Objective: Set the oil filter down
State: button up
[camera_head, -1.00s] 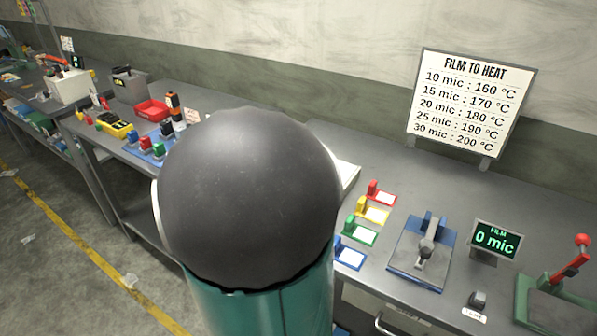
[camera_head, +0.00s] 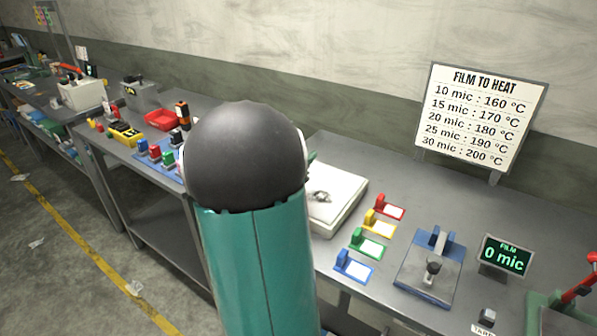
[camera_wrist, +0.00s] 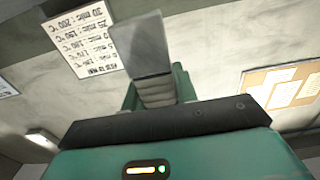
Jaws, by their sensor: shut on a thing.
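My gripper (camera_wrist: 150,60) shows in the wrist view, pointing up the picture, with grey and teal parts in front of the dark band of my wrist. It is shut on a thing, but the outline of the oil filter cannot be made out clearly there. In the head view my own dark and teal arm hides the gripper and most of what it holds. The white scale (camera_head: 338,207) stands just right of my arm, partly hidden by it. A small grey metallic thing (camera_head: 320,196) shows over its plate; I cannot tell whether it rests there.
Red, yellow, green and blue holders with white cards (camera_head: 370,246) line the bench right of the scale. A blue-grey press (camera_head: 428,265) and a display reading 0 mic (camera_head: 506,256) stand farther right. A temperature sign (camera_head: 480,115) stands behind. Grey bench top (camera_head: 385,180) is clear behind the holders.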

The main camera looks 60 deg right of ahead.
jog(key=shift+w+d+f, duration=0.45)
jog(key=shift+f, duration=0.8)
jog(key=shift+w+d+f, duration=0.4)
jog(key=shift+d+f, duration=0.1)
jog(key=shift+f, duration=0.8)
jog(key=shift+w+d+f, duration=0.45)
jog(key=shift+f, duration=0.8)
jog(key=shift+f, duration=0.1)
jog(key=o, duration=1)
jog(key=shift+a, duration=0.3)
jog(key=w+a, duration=0.1)
jog(key=a, duration=1)
jog(key=shift+w+a, duration=0.15)
jog(key=shift+w, duration=0.25)
